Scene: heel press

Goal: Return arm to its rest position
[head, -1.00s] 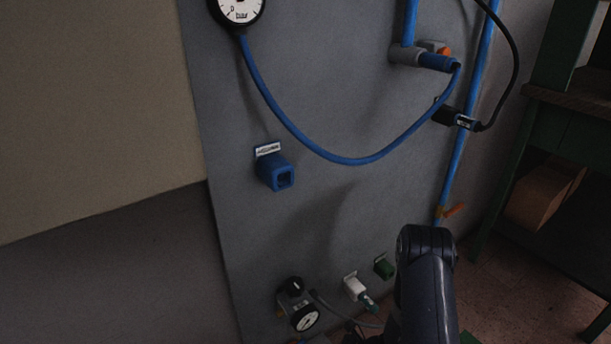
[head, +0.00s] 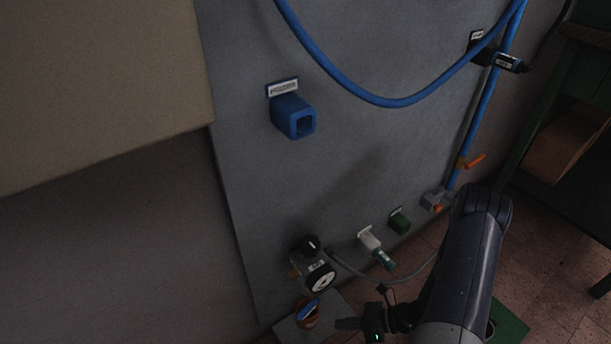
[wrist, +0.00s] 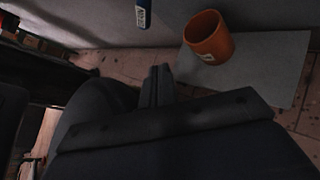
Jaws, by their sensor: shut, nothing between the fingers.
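My arm (head: 465,265) reaches in from the lower right of the head view, folded low in front of the grey panel (head: 350,170). My gripper (head: 350,323) points left near the bottom edge. In the wrist view my gripper (wrist: 158,78) shows two dark fingers pressed together with nothing between them. An orange cup (wrist: 208,40) stands on a grey plate (wrist: 262,80) to the right of the fingers, apart from them. The cup also shows in the head view (head: 311,321), with a blue item at its top.
A blue hose (head: 400,102) hangs across the top. Tiled floor (head: 545,255) lies open at right.

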